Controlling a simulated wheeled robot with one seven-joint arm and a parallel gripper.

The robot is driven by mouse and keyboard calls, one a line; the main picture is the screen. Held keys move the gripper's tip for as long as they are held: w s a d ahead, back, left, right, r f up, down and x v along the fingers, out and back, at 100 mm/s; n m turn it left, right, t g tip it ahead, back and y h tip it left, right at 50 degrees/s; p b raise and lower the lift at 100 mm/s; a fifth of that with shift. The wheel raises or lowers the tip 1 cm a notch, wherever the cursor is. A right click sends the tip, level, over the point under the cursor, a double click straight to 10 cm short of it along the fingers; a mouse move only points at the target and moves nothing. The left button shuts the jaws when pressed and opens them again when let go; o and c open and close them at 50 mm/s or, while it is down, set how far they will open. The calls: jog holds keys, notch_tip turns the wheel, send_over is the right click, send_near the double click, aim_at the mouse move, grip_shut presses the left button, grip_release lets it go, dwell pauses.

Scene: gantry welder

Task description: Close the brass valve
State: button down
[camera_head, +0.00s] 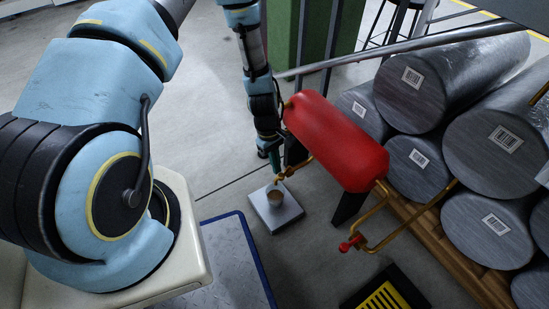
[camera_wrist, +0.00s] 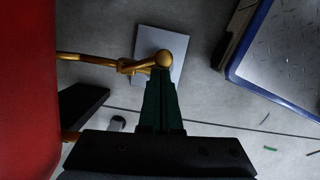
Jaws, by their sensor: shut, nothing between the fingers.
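The brass valve and its thin pipe (camera_head: 292,172) come off the left end of a red tank (camera_head: 335,140). In the wrist view the brass fitting (camera_wrist: 132,66) runs in from the tank at the left and meets a round brass knob (camera_wrist: 164,59). My gripper (camera_head: 273,170) points down beside this pipe. In the wrist view its green fingers (camera_wrist: 161,78) are shut and empty, with the tips right at the knob. I cannot tell whether they touch it. The fingers partly hide the fitting.
A brass pipe with a red handle (camera_head: 351,243) is at the tank's other end. Stacked metal cylinders (camera_head: 412,100) fill the right. Bare floor (camera_head: 225,165) lies left of the gripper.

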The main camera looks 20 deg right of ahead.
jog(key=n+p, duration=0.1)
jog(key=n, duration=0.1)
jog(key=s+n+p, duration=0.1)
jog(key=s+d+n+h, duration=0.1)
jog(key=n, duration=0.1)
jog(key=shift+s+r+n+t+p, duration=0.1)
jog(key=shift+s+n+t+p, duration=0.1)
jog(key=shift+n+t+p, duration=0.15)
jog(key=d+n+p, duration=0.1)
jog(key=n, duration=0.1)
jog(key=s+d+n+t+p, duration=0.1)
jog(key=n, duration=0.1)
jog(key=shift+s+d+h, duration=0.1)
jog(key=shift+s+h, duration=0.1)
jog(key=shift+h, duration=0.2)
jog(key=shift+d, duration=0.1)
